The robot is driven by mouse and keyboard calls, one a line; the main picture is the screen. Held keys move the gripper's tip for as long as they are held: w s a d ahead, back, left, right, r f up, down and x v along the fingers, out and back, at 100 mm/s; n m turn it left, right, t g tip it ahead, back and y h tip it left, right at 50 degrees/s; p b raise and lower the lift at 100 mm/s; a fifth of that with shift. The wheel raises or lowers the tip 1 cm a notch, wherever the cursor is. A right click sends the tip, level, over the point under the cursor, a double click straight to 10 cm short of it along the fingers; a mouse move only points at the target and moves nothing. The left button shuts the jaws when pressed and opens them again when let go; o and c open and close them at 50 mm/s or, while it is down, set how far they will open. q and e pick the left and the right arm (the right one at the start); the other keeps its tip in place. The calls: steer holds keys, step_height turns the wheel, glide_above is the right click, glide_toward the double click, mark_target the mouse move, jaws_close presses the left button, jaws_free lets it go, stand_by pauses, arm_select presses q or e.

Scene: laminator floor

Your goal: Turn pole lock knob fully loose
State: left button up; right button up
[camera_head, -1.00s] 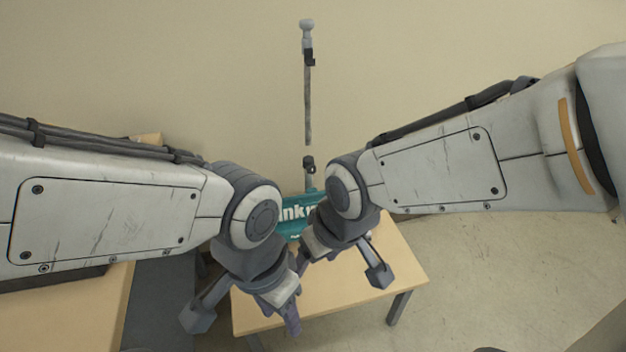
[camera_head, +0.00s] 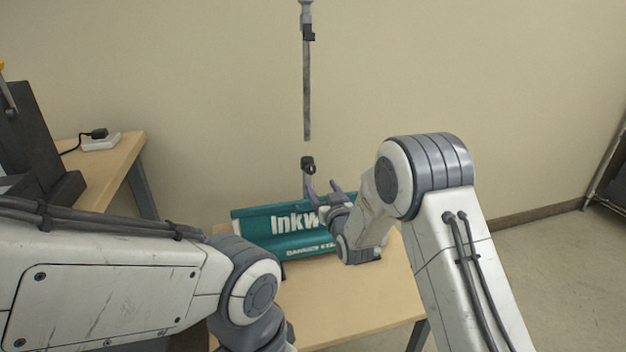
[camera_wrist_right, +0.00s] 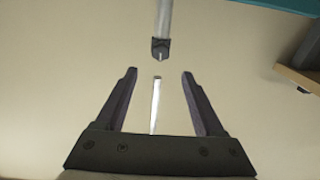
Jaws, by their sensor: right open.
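A thin upright pole (camera_head: 307,95) stands against the beige wall, with a dark collar-like knob (camera_head: 308,164) low on it, just above the teal "Inkw" unit (camera_head: 262,228). A short gap shows between the upper rod and the knob. My right gripper (camera_head: 325,187) is open, with its fingertips just below the knob in the head view. In the right wrist view, the open fingers (camera_wrist_right: 158,75) lie either side of a thin bright rod, and the dark knob (camera_wrist_right: 160,48) lies beyond the tips; contact does not show. My left gripper is below the head view.
The teal unit rests on a light wooden table (camera_head: 350,310). A second wooden table (camera_head: 115,165) at left carries a dark machine (camera_head: 35,130) and a white power block (camera_head: 100,141). Open floor (camera_head: 540,260) lies at right, with a metal rack (camera_head: 608,165) at the edge.

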mark_target(311, 170)
steer(key=b+x, duration=0.1)
steer(key=x, duration=0.8)
steer(key=shift+w+a, duration=0.1)
steer(key=shift+w, duration=0.05)
jaws_close()
